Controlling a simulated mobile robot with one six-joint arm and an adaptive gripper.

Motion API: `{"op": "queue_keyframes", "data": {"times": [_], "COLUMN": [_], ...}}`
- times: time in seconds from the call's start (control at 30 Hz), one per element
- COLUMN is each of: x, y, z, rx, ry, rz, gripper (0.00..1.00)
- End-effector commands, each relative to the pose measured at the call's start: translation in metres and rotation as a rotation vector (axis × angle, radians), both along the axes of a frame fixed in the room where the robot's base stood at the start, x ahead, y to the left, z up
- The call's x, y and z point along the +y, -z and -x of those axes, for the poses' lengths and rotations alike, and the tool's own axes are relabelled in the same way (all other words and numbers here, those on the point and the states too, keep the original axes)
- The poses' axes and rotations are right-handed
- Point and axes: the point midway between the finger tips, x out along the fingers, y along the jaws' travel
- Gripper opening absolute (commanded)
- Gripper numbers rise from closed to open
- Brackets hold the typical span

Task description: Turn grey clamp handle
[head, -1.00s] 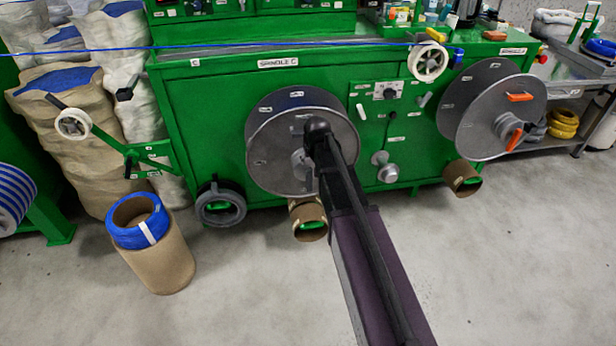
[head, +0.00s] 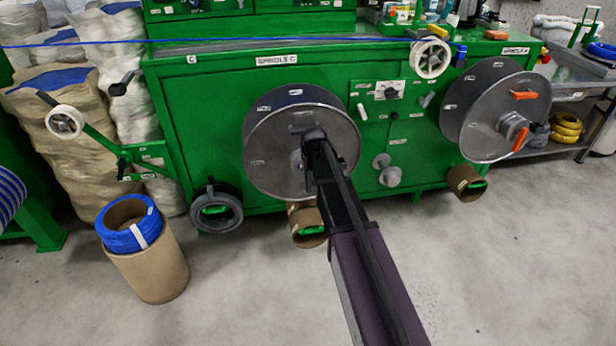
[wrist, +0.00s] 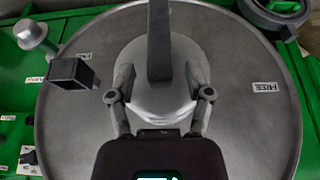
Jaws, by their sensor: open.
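The grey clamp handle (wrist: 159,40) is a dark grey bar standing out from the round silver hub (wrist: 160,100) at the middle of the grey reel. My gripper (wrist: 160,85) is open, with one finger on each side of the hub and handle base. I cannot tell whether the fingers touch the hub. In the head view the reel (head: 268,165) is mounted on the green machine under the SPINDLE C label. My gripper (head: 311,140) is in front of the reel's middle and hides much of the hub.
A dark square block (wrist: 72,72) sticks out from the reel face, left of the hub. A FREE label (wrist: 265,87) is on the right of the face. A second reel (head: 490,125) with orange handles is at the right. A cardboard tube with blue coil (head: 150,268) stands on the floor.

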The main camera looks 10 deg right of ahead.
Motion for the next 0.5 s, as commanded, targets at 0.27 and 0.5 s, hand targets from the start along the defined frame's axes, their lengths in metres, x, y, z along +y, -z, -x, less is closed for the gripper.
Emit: {"op": "queue_keyframes", "data": {"times": [0.27, 0.5], "x": [0.0005, 0.0009], "y": [0.0113, 0.0114], "z": [-0.0045, -0.0048], "rx": [0.0, 0.0], "ry": [-0.001, -0.001], "rz": [0.0, 0.0], "gripper": [0.66, 0.66]}}
